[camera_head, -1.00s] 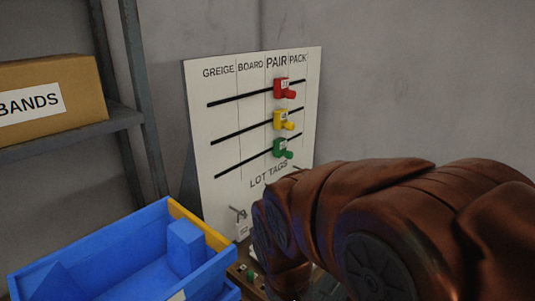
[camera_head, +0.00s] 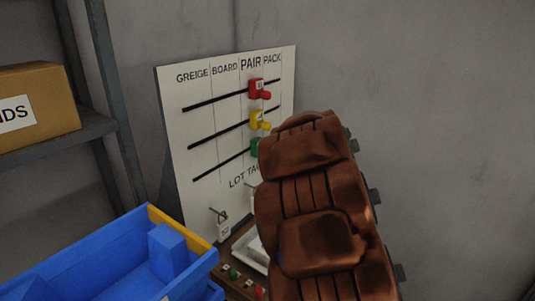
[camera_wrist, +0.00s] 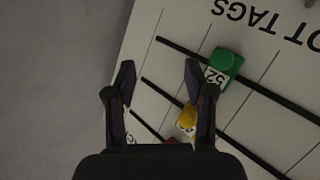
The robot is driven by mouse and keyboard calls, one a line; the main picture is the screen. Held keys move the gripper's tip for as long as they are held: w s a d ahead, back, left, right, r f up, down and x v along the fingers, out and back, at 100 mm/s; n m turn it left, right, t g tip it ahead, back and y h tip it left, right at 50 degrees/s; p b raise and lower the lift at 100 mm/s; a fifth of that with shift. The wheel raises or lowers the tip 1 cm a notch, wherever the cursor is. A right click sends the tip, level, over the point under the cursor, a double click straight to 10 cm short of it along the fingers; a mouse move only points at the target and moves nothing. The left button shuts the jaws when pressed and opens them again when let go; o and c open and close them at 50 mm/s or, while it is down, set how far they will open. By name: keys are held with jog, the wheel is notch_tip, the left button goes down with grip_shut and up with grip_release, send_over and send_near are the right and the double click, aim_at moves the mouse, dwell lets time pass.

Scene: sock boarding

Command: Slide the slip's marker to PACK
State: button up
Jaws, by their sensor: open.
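The white board (camera_head: 210,165) has columns GREIGE, BOARD, PAIR and PACK, with three black slots. A red marker (camera_head: 256,87), a yellow marker (camera_head: 257,119) and a green marker (camera_head: 254,148) stand in the PAIR column, one per slot. My arm partly hides the green one. The wrist view shows the board upside down. My gripper (camera_wrist: 159,72) is open and empty there, over the slots' PACK ends. The green marker (camera_wrist: 225,63), labelled 52, is right of the fingers. The yellow marker (camera_wrist: 187,118) is partly behind the right finger.
A blue bin (camera_head: 120,262) with a yellow edge stands in front left of the board. A cardboard box (camera_head: 40,105) sits on a shelf at left. The wall area right of the board is clear.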

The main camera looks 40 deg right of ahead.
jog(key=shift+w+a+f+n+t+y+p, duration=0.8)
jog(key=shift+w+y, duration=0.45)
jog(key=shift+y, duration=0.6)
jog(key=shift+w+a+f+n+t+y+p, duration=0.55)
jog(key=shift+w+a+n+y, duration=0.5)
jog(key=shift+y, duration=0.85)
jog(key=shift+w+a+f+n+t+y+p, duration=0.65)
jog(key=shift+w+y, duration=0.75)
jog(key=shift+y, duration=0.45)
jog(key=shift+c, duration=0.3)
grip_shut()
